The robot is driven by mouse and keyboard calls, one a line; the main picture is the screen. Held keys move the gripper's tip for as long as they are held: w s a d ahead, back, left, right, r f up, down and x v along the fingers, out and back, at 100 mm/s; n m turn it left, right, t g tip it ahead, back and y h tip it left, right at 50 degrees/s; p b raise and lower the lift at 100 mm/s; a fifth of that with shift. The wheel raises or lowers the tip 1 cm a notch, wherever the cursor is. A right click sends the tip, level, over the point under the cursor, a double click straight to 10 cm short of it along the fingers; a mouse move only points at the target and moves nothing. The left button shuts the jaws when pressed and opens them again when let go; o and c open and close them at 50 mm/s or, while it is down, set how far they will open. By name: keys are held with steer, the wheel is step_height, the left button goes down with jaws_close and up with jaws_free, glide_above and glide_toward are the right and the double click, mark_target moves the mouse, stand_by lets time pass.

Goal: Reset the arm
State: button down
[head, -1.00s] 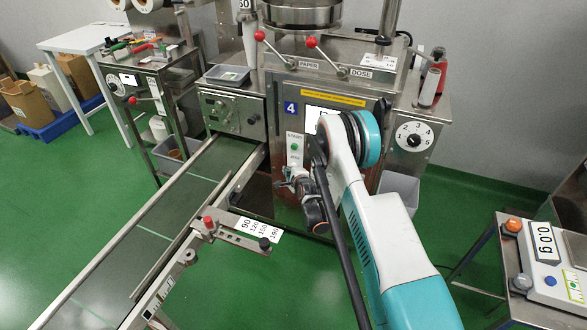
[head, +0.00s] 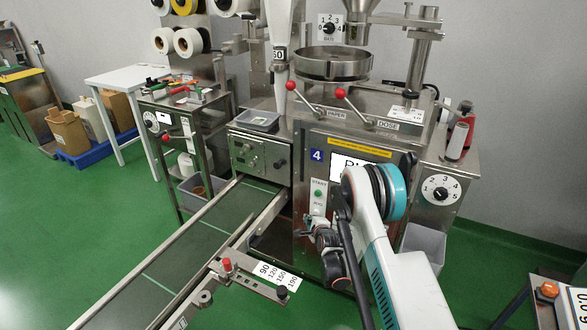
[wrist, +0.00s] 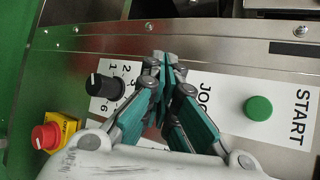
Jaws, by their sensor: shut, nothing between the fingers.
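My arm rises from the bottom right in the head view, in front of the packing machine (head: 365,141) marked 4. My gripper (wrist: 160,62) shows in the wrist view with its teal-sided fingers together and empty. It is in front of the machine's control panel, over the label beginning "JO". The green START button (wrist: 259,108) is to its right. A black dial (wrist: 104,88) and a red knob on yellow (wrist: 46,136) are to its left. I cannot tell whether the fingertips touch the panel.
A conveyor (head: 190,250) runs from the machine to the lower left, with a side guide and number scale (head: 278,275). A grey bin (head: 424,243) stands right of the machine. A scale (head: 565,300) is at the lower right. Green floor is free at the left.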

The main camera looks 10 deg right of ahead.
steer(key=s+r+n+g, duration=0.1)
steer(key=s+r+n, duration=0.25)
steer(key=r, duration=0.95)
steer(key=s+r+n+g, duration=0.15)
steer(key=r+n, duration=0.25)
steer(key=r, duration=0.8)
steer(key=s+a+r+n, duration=0.1)
steer(key=s+r+n, duration=0.2)
steer(key=s+r, duration=0.55)
steer(key=s+r+n+g, duration=0.1)
steer(key=s+n, duration=0.2)
steer(key=s, duration=0.8)
steer(key=s+r+n+g, duration=0.1)
steer(key=s+n, duration=0.3)
steer(key=s, duration=0.8)
steer(key=s+r+n+g+h, duration=0.1)
steer(key=s+r+n, duration=0.1)
steer(key=s, duration=1)
steer(key=shift+s+d+r+n, duration=0.2)
steer(key=shift+d+r+n, duration=0.15)
steer(key=shift+n, duration=0.3)
stand_by(0.5)
